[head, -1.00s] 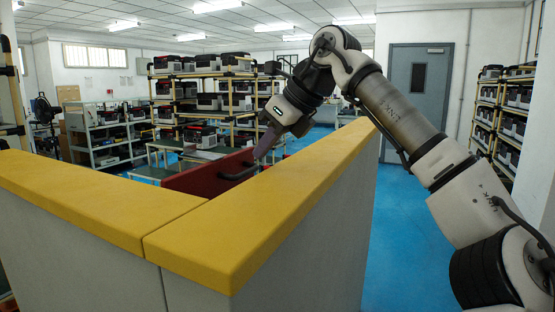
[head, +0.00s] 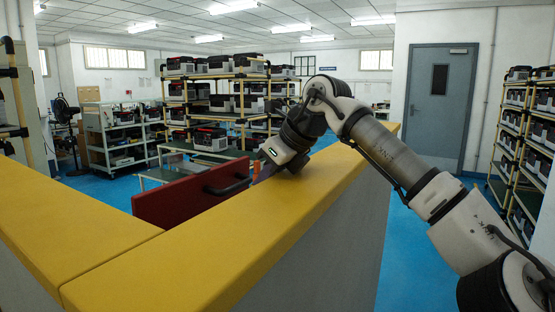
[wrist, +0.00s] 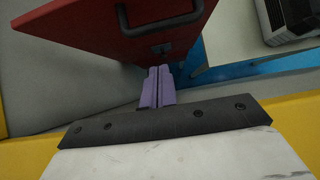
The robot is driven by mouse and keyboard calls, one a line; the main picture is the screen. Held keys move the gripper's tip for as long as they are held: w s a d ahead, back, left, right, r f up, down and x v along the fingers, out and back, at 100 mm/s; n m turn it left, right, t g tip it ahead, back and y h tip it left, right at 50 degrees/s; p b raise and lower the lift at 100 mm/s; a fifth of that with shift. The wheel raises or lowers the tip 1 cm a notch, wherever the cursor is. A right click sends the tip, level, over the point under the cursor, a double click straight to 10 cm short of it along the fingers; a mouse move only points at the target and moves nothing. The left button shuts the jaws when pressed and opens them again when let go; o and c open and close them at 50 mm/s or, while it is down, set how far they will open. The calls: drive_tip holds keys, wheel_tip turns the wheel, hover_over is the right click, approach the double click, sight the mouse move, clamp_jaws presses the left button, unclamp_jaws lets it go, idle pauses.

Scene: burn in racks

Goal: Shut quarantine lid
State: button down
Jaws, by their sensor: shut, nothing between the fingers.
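The quarantine lid is a red panel (head: 165,204) with a black handle (head: 228,186), standing raised and tilted beyond the yellow-topped wall in the head view. In the wrist view the red lid (wrist: 85,35) fills the upper left, with its dark handle and a small metal latch. My gripper (wrist: 165,70) shows there as two purple fingers pressed together, empty, with their tips at or very near the lid's lower edge by the latch. I cannot tell whether they touch it. In the head view my gripper reaches over the wall at the lid's right end, its fingertips mostly hidden.
A wall with a thick yellow top (head: 220,235) runs in a corner between my base and the lid. Shelves of boxed units (head: 215,95) stand behind, with more racks at the right. Blue floor (head: 415,235) is open right of the wall.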

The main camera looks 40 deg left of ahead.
sight(246, 180)
drive_tip(key=shift+s+a+f+p, duration=0.1)
drive_tip(key=shift+a+f+p, duration=0.15)
drive_tip(key=shift+a, duration=0.55)
drive_tip(key=shift+s+a+f+p, duration=0.1)
drive_tip(key=shift+a+f+p, duration=0.2)
drive_tip(key=shift+a, duration=0.55)
drive_tip(key=shift+a+f+p, duration=0.1)
drive_tip(key=shift+a+f, duration=0.25)
drive_tip(key=shift+a, duration=0.45)
drive_tip(key=shift+r, duration=0.1)
